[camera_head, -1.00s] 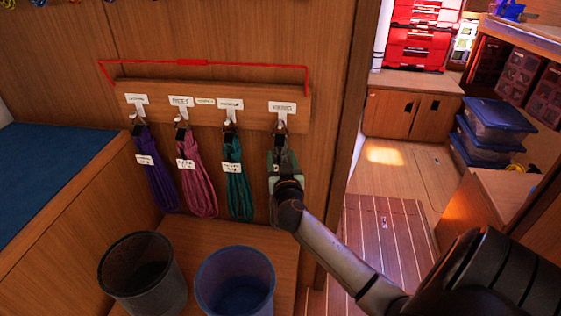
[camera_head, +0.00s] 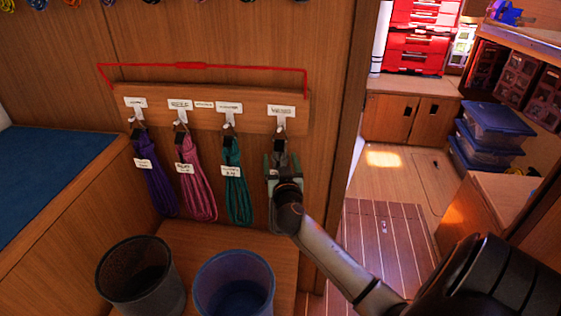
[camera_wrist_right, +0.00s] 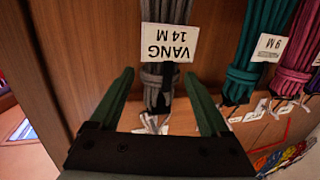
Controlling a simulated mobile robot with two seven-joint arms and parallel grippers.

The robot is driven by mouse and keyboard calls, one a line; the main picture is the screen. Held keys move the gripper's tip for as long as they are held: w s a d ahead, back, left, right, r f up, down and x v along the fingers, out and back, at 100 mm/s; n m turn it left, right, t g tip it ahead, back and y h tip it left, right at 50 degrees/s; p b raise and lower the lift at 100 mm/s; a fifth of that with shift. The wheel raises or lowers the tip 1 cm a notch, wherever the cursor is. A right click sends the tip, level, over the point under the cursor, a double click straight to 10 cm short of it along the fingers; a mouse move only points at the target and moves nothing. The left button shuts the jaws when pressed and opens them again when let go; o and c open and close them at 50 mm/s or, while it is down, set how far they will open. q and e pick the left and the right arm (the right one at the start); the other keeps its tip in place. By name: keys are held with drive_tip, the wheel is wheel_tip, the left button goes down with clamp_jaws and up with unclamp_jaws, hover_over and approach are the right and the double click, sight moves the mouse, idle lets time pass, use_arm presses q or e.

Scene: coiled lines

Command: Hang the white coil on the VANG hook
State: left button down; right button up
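The white coil, looking grey here, hangs below the rightmost hook (camera_head: 281,131) in the head view. It also shows in the right wrist view as a grey coil (camera_wrist_right: 178,14) with a tag (camera_wrist_right: 167,42) reading VANG 14 M upside down. Its top loop is at the hook, but I cannot tell exactly how it sits. My right gripper (camera_head: 283,166) is in front of the coil and hides much of it. In the wrist view the right gripper (camera_wrist_right: 160,77) is open, its green fingers apart on either side of the coil, with gaps. My left gripper is not in view.
Purple (camera_head: 157,185), pink (camera_head: 197,187) and teal (camera_head: 236,185) coils hang to the left on the wooden hook board (camera_head: 258,112). A red line (camera_head: 205,65) runs above it. A black bin (camera_head: 142,273) and a blue bin (camera_head: 235,280) stand below.

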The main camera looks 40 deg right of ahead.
drive_tip(key=shift+o, duration=0.9)
drive_tip(key=shift+f, duration=0.15)
drive_tip(key=shift+s+a, duration=0.1)
drive_tip(key=shift+s+a, duration=0.2)
drive_tip(key=shift+s, duration=0.1)
drive_tip(key=v, duration=1.1)
drive_tip(key=shift+s+a+b, duration=0.15)
drive_tip(key=shift+s+b, duration=0.05)
drive_tip(key=shift+b, duration=0.25)
